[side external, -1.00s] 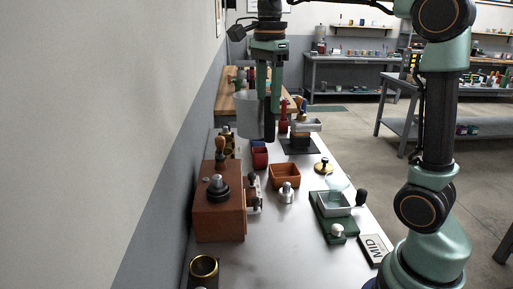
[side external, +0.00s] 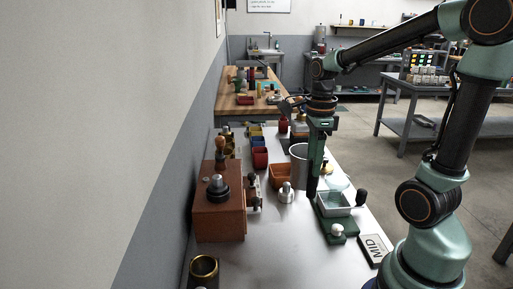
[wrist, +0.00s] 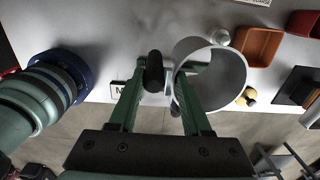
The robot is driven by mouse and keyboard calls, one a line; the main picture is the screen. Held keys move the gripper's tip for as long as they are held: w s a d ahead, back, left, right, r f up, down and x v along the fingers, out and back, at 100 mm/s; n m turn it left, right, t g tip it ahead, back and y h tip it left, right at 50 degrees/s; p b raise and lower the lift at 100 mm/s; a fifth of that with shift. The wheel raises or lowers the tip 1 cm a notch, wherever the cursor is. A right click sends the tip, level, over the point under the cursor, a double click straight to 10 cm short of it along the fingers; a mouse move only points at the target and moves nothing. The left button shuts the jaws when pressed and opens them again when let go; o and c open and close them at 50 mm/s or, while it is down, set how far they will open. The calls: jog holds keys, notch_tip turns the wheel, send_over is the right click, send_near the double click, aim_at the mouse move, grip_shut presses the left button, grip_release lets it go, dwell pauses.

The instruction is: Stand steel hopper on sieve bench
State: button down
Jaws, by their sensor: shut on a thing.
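The steel hopper (side external: 299,158) is a grey, open-topped cylinder. It is held upright above the bench top, to the left of my gripper (side external: 314,188) in the side view. My gripper is shut on it, though the exact contact is hard to see. In the wrist view the hopper's round rim (wrist: 244,78) lies by the right finger of my gripper (wrist: 160,82), with a dark upright grip between the fingers.
A brown box (side external: 218,215) with a black knob is by the wall. A brass cup (side external: 204,268) is at the front. The front middle of the bench is clear.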

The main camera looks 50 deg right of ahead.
notch_tip(320, 180, down, 12)
dwell(0.5)
jog(key=shift+f, duration=0.15)
jog(key=shift+c, duration=1.8)
grip_release()
